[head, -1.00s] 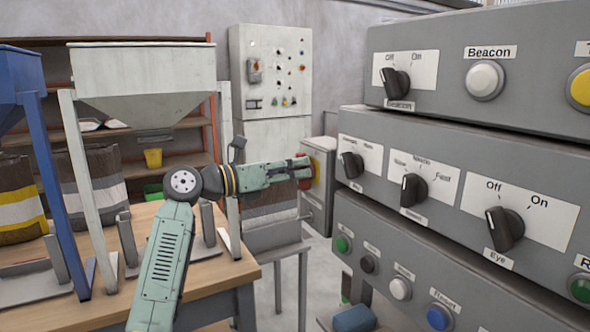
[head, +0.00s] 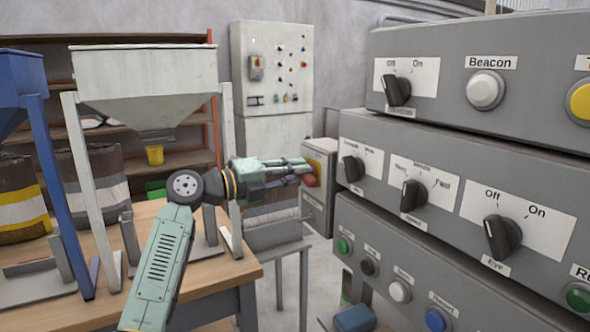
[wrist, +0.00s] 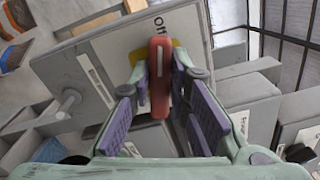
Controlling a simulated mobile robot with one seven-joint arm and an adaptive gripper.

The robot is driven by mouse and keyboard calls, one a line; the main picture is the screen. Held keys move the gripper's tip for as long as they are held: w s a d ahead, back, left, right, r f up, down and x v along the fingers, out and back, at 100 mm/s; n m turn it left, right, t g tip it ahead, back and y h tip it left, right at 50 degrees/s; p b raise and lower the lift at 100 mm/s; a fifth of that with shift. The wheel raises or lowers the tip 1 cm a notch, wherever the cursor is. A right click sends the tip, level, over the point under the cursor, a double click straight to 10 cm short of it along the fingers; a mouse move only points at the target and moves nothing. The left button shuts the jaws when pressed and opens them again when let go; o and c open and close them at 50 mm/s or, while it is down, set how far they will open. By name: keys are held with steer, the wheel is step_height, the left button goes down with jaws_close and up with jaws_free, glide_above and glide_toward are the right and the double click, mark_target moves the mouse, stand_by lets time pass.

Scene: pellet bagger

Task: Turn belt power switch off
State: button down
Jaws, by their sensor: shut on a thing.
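The belt power switch has a red handle (wrist: 160,75) on a yellow plate (wrist: 178,58), on the face of a grey box (wrist: 115,65). A white label with partly hidden lettering, seemingly "Off", is beside the handle. My gripper (wrist: 160,88) is shut on the red handle, with a purple-padded finger on each side. In the head view my gripper (head: 308,171) reaches right to the switch box (head: 320,185), beside the large panels. A bit of the red handle (head: 310,180) shows at the fingertips. The fingers hide part of the handle and plate.
Stacked grey control panels (head: 440,190) with knobs and buttons fill the right side. A wooden bench (head: 215,270) with a white hopper (head: 145,90) stands at left. A tall grey cabinet (head: 272,130) is behind. A blue object (head: 353,318) lies low at the front.

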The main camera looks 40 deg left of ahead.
steer(key=shift+f+n+p, duration=0.1)
steer(key=shift+n+p, duration=0.3)
steer(key=shift+n, duration=1.2)
steer(key=c, duration=1.5)
jaws_free()
steer(key=shift+w+d, duration=0.1)
steer(key=v, duration=1.2)
steer(key=shift+f, duration=0.1)
